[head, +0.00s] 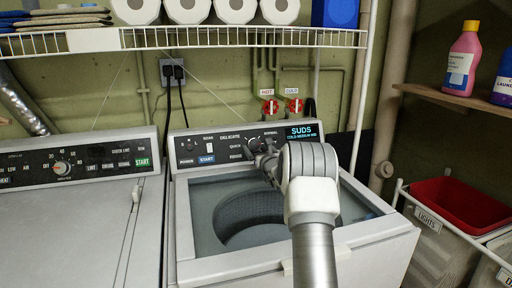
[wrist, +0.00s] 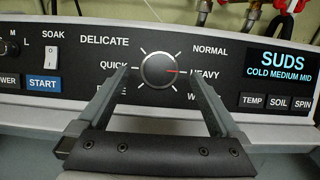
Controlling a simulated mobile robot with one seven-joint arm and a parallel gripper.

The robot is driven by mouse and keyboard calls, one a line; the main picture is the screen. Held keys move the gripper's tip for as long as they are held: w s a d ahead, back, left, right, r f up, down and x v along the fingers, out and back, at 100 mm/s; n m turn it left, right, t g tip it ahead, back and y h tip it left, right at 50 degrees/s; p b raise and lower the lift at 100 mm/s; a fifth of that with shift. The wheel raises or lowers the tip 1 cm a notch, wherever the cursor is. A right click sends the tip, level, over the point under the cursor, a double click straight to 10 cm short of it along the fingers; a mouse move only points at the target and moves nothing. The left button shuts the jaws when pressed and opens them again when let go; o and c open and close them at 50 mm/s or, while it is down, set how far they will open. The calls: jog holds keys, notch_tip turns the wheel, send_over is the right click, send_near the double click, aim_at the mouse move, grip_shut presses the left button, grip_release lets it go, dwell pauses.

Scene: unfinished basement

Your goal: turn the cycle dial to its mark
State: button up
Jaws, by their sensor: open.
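The cycle dial (wrist: 160,70) is a round dark knob on the washer's black control panel. No separate target mark stands out. My gripper (wrist: 160,74) is open, with one finger on each side of the dial; I cannot tell whether either touches it. In the head view the dial (head: 254,144) shows just beyond my gripper (head: 267,164), and my wrist covers part of the panel's right side.
The washer's lid opening (head: 215,245) lies below the panel. A display (wrist: 282,62) reads SUDS, COLD MEDIUM MID, above the TEMP, SOIL and SPIN buttons. A SOAK switch (wrist: 51,57) and START button (wrist: 44,83) sit left. A wire shelf (head: 230,37) hangs above.

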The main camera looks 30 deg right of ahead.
aim_at(254, 144)
jog(key=shift+x, duration=1.35)
jog(key=c, duration=1.4)
jog(key=shift+o, duration=0.2)
